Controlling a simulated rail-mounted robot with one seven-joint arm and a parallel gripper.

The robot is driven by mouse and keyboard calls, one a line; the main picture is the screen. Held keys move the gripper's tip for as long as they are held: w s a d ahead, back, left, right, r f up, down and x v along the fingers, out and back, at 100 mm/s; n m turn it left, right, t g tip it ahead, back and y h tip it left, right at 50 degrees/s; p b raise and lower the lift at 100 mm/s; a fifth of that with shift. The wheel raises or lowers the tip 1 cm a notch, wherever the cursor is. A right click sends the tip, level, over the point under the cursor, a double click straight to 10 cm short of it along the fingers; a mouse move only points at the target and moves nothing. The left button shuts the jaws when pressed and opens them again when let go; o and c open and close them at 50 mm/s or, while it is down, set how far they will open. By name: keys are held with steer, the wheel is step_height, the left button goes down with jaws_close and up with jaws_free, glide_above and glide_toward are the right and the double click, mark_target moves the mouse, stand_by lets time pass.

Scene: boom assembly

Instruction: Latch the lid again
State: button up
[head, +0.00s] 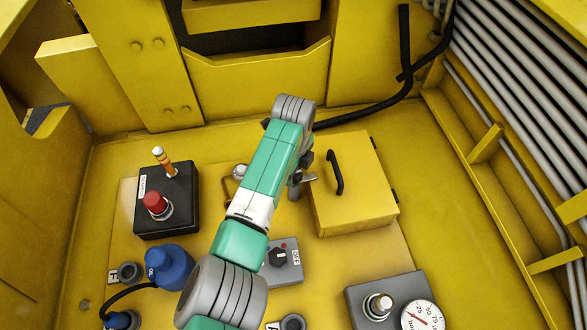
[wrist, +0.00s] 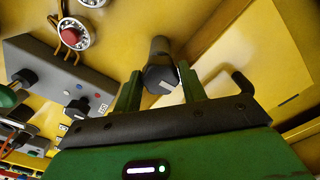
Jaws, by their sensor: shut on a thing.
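The yellow box (head: 350,212) stands right of the middle in the head view. Its lid (head: 365,172) lies flat on top and looks closed, with a black bar handle (head: 335,172). The handle also shows at the right in the wrist view (wrist: 243,84). My gripper (wrist: 160,88) has its green fingers closed on the sides of a dark, round latch handle (wrist: 158,66) with a faceted end. In the head view my gripper is beside the box's left side, mostly hidden by my arm. A grey metal latch piece (head: 309,178) shows there.
Left of my arm is a black box with a red button (head: 155,203) and an orange-tipped lever (head: 163,160). A blue plug (head: 168,266), a grey switch box (head: 283,262) and a gauge (head: 421,316) are nearer. Open yellow floor (head: 425,190) lies right of the box.

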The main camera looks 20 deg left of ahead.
steer(key=shift+r+m, duration=0.1)
steer(key=shift+m, duration=0.5)
steer(key=o, duration=1)
step_height(320, 180, up, 8)
steer(key=shift+f+p, duration=0.15)
steer(key=shift+p, duration=0.15)
